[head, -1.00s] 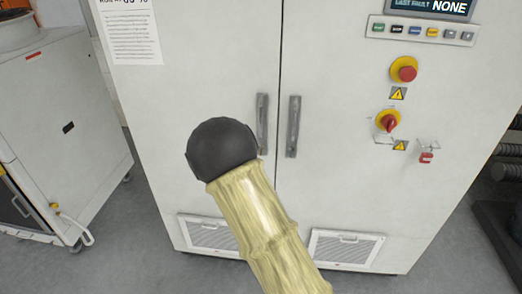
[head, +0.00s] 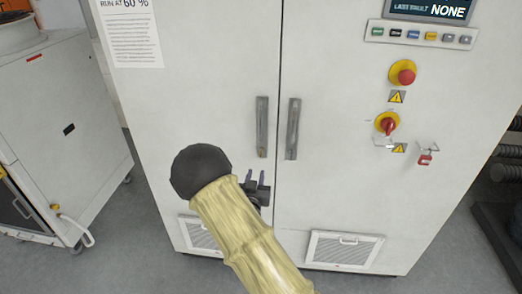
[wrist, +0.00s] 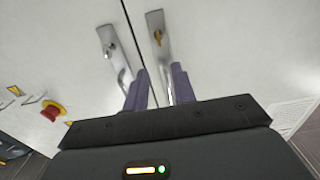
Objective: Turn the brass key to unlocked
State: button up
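The brass key (wrist: 158,37) shows in the wrist view as a small yellow piece on one metal handle plate (wrist: 155,20). In the head view it is a tiny brownish spot (head: 262,152) at the lower end of the left door handle (head: 262,122). Which way it is turned is too small to tell. My gripper (head: 255,178) is just below that handle in the head view.
The right door handle (head: 292,128) is close beside the left one. To the right on the white cabinet (head: 340,60) are a red rotary switch (head: 388,126), a red stop button (head: 405,76) and a red padlock (head: 425,159). A white cart (head: 60,120) stands at left.

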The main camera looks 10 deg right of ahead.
aim_at(261, 153)
jog(key=p+x, duration=0.3)
jog(key=x, duration=1)
jog(key=shift+w+d, duration=0.1)
jog(key=shift+w, duration=0.15)
grip_shut()
